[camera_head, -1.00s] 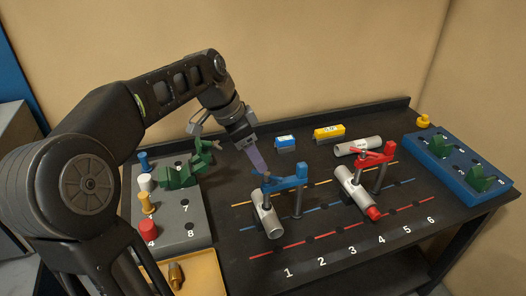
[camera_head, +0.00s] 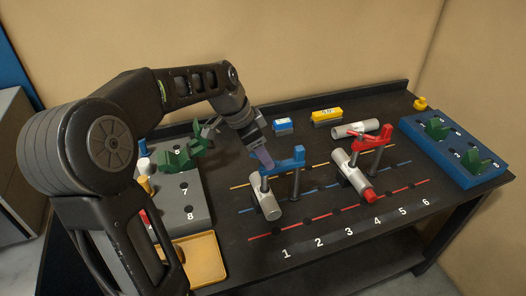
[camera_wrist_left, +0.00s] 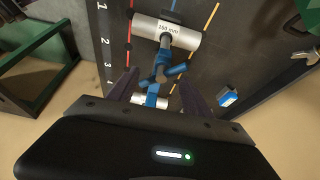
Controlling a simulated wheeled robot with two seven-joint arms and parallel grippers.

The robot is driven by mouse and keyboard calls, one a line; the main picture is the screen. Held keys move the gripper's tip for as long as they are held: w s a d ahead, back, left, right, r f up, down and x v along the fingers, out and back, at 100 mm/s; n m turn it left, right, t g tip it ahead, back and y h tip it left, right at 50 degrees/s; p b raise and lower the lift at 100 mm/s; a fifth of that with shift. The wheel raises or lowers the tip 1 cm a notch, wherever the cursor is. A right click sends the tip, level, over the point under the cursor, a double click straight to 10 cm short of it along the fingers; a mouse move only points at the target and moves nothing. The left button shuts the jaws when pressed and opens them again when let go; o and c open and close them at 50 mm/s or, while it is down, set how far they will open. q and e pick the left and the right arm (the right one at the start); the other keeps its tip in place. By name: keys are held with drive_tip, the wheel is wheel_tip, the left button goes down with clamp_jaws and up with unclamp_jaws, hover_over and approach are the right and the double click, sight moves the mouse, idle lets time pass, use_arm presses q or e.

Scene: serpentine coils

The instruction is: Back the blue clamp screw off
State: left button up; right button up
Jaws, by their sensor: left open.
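The blue clamp (camera_head: 286,160) stands on the dark bench by lane 1, its arm reaching over a grey tube (camera_head: 266,202). In the left wrist view the blue clamp (camera_wrist_left: 153,88) lies between my fingers, with a blue cross-shaped handle by the tube marked 160 mm (camera_wrist_left: 168,30). My left gripper (camera_head: 265,158) is open at the clamp's screw end, pointing down; its fingers also show in the left wrist view (camera_wrist_left: 158,88). I cannot tell whether the fingers touch the screw. The screw top is partly hidden by the gripper in the head view.
A red clamp (camera_head: 370,140) holds a red-capped tube (camera_head: 349,170) to the right. A blue box (camera_head: 283,128), yellow box (camera_head: 327,117) and loose tube (camera_head: 357,130) lie behind. A grey rack (camera_head: 197,225) and yellow tray (camera_head: 202,262) stand left, a blue rack (camera_head: 445,160) right.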

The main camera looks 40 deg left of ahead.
use_arm(q)
drive_tip(key=shift+w+d+f, duration=0.1)
drive_tip(key=shift+w+f, duration=0.05)
drive_tip(key=shift+f, duration=0.45)
clamp_jaws()
idle(0.5)
